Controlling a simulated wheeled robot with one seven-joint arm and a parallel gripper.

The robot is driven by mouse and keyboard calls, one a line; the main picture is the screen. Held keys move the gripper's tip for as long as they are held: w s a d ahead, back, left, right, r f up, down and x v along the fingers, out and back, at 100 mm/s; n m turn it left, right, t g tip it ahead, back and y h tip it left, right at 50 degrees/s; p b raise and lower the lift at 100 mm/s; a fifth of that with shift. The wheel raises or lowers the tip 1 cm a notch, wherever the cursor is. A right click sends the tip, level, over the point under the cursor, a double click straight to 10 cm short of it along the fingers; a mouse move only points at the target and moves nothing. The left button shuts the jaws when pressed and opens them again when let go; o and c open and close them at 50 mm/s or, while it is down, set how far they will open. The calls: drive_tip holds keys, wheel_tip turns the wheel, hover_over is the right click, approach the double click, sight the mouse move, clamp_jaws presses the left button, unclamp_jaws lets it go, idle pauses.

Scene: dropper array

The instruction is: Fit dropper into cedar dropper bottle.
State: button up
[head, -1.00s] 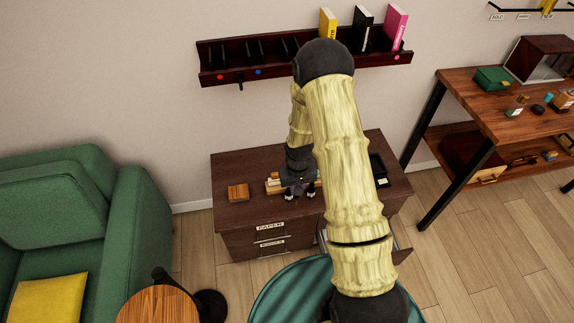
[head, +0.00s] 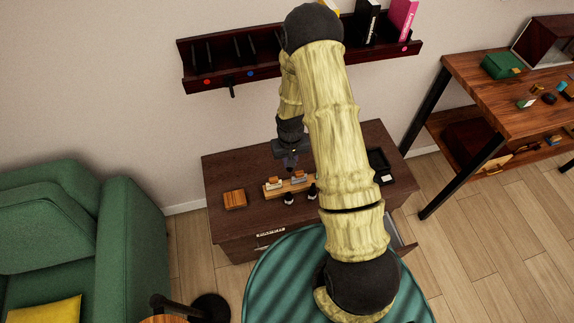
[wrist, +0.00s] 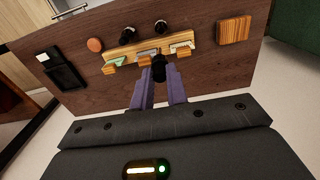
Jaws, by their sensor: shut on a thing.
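My gripper (wrist: 158,92) is shut on the dropper, whose black end (wrist: 158,68) shows between the purple fingers in the wrist view. In the head view my gripper (head: 289,160) hangs above the back of the cabinet top, behind a light wooden rack (head: 272,192). The rack also shows in the wrist view (wrist: 125,53), with small orange, green and pale pieces on it. Two black-topped small items stand in front of the rack, one left (head: 289,199) and one right (head: 312,192). I cannot tell which thing is the cedar dropper bottle.
A square wooden block (head: 235,199) lies left of the rack. A black tray (head: 379,160) lies at the right, and a round reddish piece (wrist: 94,45) shows in the wrist view. A wall shelf (head: 215,75) is behind. The dark cabinet top (head: 225,165) has bare room at back left.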

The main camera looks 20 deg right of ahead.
sight(289, 170)
drive_tip(key=shift+a, duration=0.15)
drive_tip(key=shift+s+a, duration=0.1)
drive_tip(key=shift+s, duration=0.15)
drive_tip(key=shift+s+a+f, duration=0.1)
wheel_tip(289, 170, down, 7)
drive_tip(key=m+b, duration=0.2)
drive_tip(key=b, duration=0.4)
drive_tip(key=shift+r+m+b, duration=0.2)
drive_tip(key=shift+m+b, duration=0.2)
drive_tip(key=shift+r, duration=0.1)
drive_tip(key=shift+r, duration=0.1)
drive_tip(key=shift+f+b, duration=1.05)
drive_tip(key=shift+f, duration=0.95)
drive_tip(key=shift+f, duration=0.15)
